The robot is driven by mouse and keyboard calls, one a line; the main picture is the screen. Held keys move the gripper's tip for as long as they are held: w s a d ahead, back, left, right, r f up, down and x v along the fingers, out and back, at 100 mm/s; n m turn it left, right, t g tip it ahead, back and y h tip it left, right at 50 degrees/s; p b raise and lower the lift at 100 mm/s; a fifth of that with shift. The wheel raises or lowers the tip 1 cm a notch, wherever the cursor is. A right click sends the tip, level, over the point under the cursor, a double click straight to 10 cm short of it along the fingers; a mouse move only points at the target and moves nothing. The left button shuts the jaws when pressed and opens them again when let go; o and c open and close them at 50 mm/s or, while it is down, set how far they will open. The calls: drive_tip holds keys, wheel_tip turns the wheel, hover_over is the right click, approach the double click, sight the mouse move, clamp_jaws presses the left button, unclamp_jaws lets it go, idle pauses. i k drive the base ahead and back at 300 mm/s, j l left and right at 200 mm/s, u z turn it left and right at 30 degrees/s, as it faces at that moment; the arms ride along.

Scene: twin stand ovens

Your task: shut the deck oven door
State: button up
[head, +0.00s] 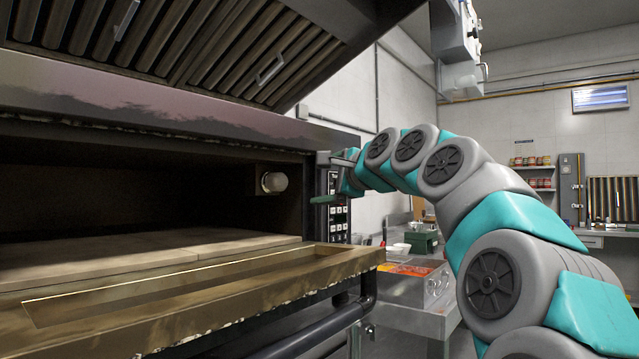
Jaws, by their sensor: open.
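The deck oven (150,103) fills the left side of the head view. Its door (215,290) is open, folded down and lying roughly flat in front of the chamber. The dark chamber shows pale stone slabs (120,248) on its floor and a round lamp (274,182) on its inner right wall. My gripper (318,178) is open and empty. In the picture it is above the door's right end, in front of the control panel (339,215). It appears apart from the door. My arm hides part of the panel.
A slatted extraction hood (190,45) hangs low over the oven. A dark horizontal bar (310,335) runs below the door. Right of the oven stands a metal table (415,318) with food trays (408,270). Shelves with jars (531,161) are on the far wall.

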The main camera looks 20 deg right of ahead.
sight(137, 316)
drive_tip(key=k+l, duration=0.2)
drive_tip(key=k, duration=0.3)
drive_tip(key=k+l, duration=0.15)
drive_tip(key=k, duration=0.3)
